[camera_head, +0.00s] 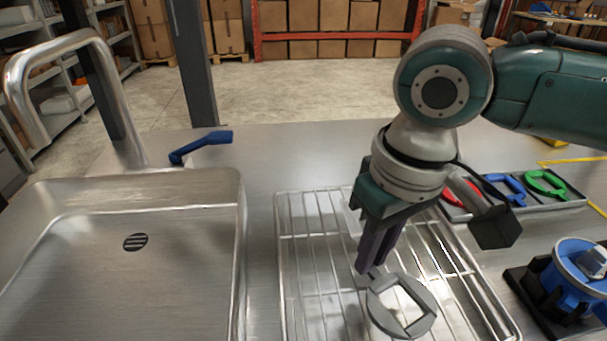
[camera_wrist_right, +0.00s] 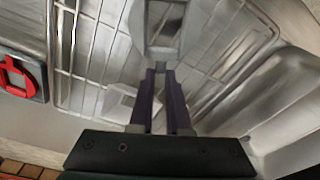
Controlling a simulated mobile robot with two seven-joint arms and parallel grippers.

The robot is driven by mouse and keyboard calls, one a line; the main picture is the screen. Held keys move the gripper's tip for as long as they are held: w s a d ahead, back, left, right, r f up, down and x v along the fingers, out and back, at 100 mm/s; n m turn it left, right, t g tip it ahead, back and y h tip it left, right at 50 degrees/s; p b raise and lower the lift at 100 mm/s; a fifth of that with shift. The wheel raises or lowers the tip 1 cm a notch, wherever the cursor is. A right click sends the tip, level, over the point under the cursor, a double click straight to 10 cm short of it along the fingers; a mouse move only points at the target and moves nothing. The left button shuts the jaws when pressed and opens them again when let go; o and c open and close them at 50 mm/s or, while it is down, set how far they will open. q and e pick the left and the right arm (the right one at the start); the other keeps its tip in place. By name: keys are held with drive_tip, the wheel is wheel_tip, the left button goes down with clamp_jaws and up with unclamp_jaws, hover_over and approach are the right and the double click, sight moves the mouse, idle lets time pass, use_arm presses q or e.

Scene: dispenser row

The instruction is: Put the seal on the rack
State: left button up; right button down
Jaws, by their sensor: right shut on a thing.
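The seal, a grey ring with a short tab (camera_head: 381,314), hangs from my right gripper (camera_head: 371,262). The purple fingers are shut on its tab. The ring is over the wire rack (camera_head: 320,245); I cannot tell whether it touches the wires. In the right wrist view the seal (camera_wrist_right: 160,53) lies ahead of the fingertips (camera_wrist_right: 160,70), with the rack wires (camera_wrist_right: 68,60) behind it. My right wrist hides part of the rack's far right side. My left gripper is not in view.
The sink (camera_head: 130,285) with a tall tap (camera_head: 95,35) and a blue lever (camera_head: 205,146) is on the left. A tray with red (camera_head: 456,198), blue (camera_head: 511,184) and green (camera_head: 545,183) ring-shaped pieces is on the right. A blue device (camera_head: 565,290) stands at the right front.

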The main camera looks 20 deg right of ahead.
sight(377, 274)
drive_tip(key=c, duration=0.9)
unclamp_jaws()
wheel_tip(377, 274, up, 12)
drive_tip(key=s+f+p, duration=0.1)
drive_tip(key=p, duration=0.1)
drive_tip(key=s+a+f+y, duration=0.1)
drive_tip(key=s+a, duration=0.1)
drive_tip(key=s+a+f+n+t, duration=0.1)
drive_tip(key=s+a+f, duration=0.1)
drive_tip(key=s, duration=0.1)
drive_tip(key=s+a+f+y, duration=0.1)
drive_tip(key=s+a+f, duration=0.1)
drive_tip(key=a, duration=0.1)
drive_tip(key=shift+s+n+t+y, duration=0.3)
drive_tip(key=shift+s+n+t, duration=0.05)
drive_tip(key=shift+n+t, duration=0.05)
drive_tip(key=s+d+f+m+h, duration=0.2)
drive_tip(key=s+d+h, duration=0.1)
drive_tip(key=s+d, duration=0.45)
wheel_tip(377, 274, up, 41)
drive_tip(key=p, duration=4.1)
drive_tip(key=shift+w+f, duration=0.1)
drive_tip(key=shift+f, duration=0.1)
